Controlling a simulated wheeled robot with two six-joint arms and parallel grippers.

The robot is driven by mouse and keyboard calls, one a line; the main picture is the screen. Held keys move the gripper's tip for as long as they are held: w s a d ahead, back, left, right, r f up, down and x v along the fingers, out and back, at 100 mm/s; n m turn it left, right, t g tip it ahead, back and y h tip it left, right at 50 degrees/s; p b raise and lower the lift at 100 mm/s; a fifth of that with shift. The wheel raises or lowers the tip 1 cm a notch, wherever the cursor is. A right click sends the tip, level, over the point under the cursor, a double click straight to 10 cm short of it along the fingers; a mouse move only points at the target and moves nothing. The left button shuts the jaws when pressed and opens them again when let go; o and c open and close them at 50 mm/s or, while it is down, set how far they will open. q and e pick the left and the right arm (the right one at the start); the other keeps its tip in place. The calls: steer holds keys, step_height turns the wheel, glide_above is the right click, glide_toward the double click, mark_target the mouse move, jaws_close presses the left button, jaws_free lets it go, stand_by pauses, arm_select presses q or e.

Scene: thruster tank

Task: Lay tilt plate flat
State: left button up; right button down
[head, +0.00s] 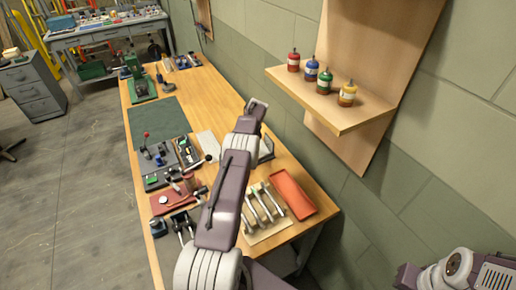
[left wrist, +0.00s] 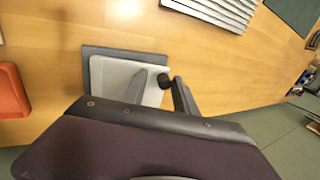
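The tilt plate (left wrist: 112,78) is a light grey panel over a dark grey base (left wrist: 98,51) in the left wrist view. I cannot tell its exact angle. A black round knob (left wrist: 165,82) shows by its right edge. My left gripper (left wrist: 162,84) has its two fingers apart, with the knob seen between their tips; contact is not clear. In the head view the plate unit (head: 266,149) shows partly behind my left arm, close to the wall side of the bench, and the left fingers are hidden. Only part of my right arm shows at bottom right; its gripper is not seen.
An orange tray (head: 291,194) and several handled tools (head: 263,203) lie on the bench (head: 220,92) nearer me. A pale ribbed sheet (left wrist: 225,8) lies beside the plate unit. Levers and a green mat (head: 157,122) are on the left. A wall shelf (head: 335,114) holds several bottles.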

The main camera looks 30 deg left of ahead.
arm_select(q)
steer(key=r+p, duration=0.3)
steer(key=shift+s+d+r, duration=0.1)
steer(key=shift+d, duration=0.1)
steer(key=p+v, duration=0.1)
steer(key=v, duration=0.1)
steer(key=p+v, duration=0.1)
steer(key=v, duration=0.1)
steer(key=shift+a+r+p, duration=0.1)
steer(key=shift+a+p, duration=0.15)
steer(key=shift+p, duration=0.05)
